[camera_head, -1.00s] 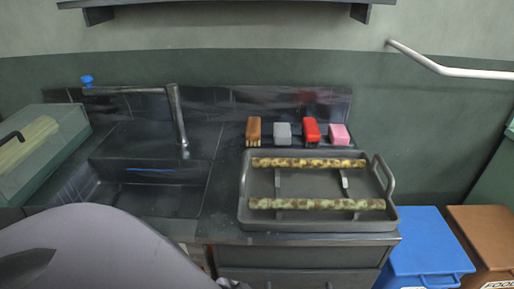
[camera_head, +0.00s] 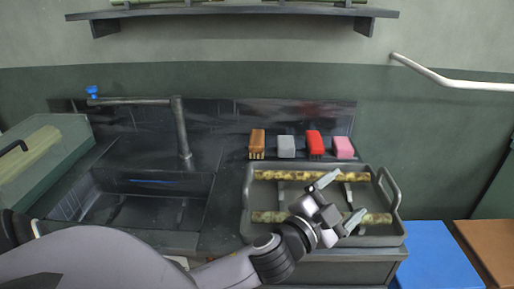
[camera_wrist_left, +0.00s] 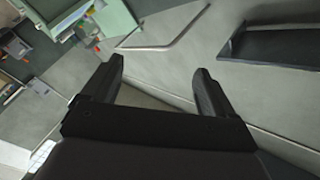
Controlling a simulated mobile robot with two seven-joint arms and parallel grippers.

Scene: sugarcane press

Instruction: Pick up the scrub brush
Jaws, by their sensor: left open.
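The scrub brush looks to be the orange-brown block with pale bristles (camera_head: 257,143), standing at the back of the counter, leftmost in a row of small cleaning items. My left gripper (camera_head: 341,200) is open and empty. In the head view it appears over the tray, in front of and to the right of the brush, and apart from it. In the left wrist view the two dark fingers (camera_wrist_left: 159,68) are spread with nothing between them, and the brush is not seen there. My right gripper is not in view.
A grey block (camera_head: 286,147), a red block (camera_head: 315,144) and a pink block (camera_head: 344,148) stand right of the brush. The tray (camera_head: 399,207) holds two cane pieces. A tap (camera_head: 181,130) and sink lie left. A wall shelf (camera_head: 235,14) is above.

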